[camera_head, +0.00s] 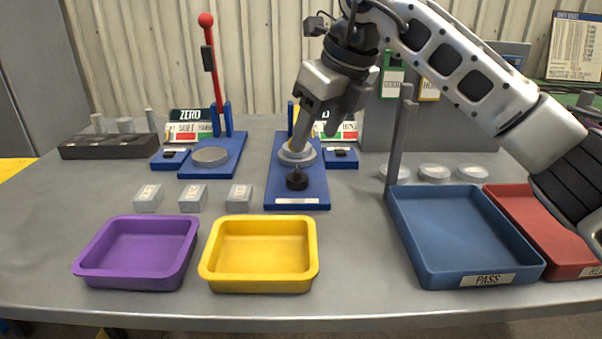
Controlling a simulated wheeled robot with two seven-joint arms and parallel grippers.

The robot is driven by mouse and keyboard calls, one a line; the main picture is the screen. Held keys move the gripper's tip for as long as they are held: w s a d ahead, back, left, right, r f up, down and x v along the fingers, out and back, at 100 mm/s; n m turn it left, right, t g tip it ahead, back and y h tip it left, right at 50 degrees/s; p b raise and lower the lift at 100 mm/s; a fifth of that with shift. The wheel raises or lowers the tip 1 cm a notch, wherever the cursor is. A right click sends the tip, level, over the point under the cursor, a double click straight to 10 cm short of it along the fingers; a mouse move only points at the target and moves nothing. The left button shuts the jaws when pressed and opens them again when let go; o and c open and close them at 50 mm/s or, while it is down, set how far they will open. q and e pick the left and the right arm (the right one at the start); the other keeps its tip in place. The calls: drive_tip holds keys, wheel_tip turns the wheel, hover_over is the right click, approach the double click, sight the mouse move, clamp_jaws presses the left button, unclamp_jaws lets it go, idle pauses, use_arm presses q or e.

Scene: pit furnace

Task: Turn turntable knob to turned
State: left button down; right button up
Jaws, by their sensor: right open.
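The turntable (276,171) is a blue base plate with a round silver disc (298,160) toward its back. A black knob (297,180) stands near the front of the plate, with a small white label in front of it. My right gripper (312,143) reaches in from the upper right, pointing down over the disc, behind and above the knob. It is open, and no object shows between its fingers. The gripper covers part of the disc and what stands at the back of the plate. I cannot tell whether a finger touches the disc. My left gripper is not in view.
A blue stand with a red-tipped lever (206,20) is to the left. Purple (84,268), yellow (260,285), blue (440,276) and red (572,270) trays line the front. A grey post (398,140) stands right of the turntable.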

sight(301, 178)
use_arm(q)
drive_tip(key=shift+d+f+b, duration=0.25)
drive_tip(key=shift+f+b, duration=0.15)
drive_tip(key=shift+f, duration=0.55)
use_arm(e)
drive_tip(key=x, duration=0.9)
drive_tip(key=shift+w+a+f, duration=0.1)
drive_tip(key=shift+a+f, duration=0.05)
drive_tip(key=shift+f, duration=0.1)
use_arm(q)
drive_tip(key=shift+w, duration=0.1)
use_arm(e)
drive_tip(key=c, duration=1)
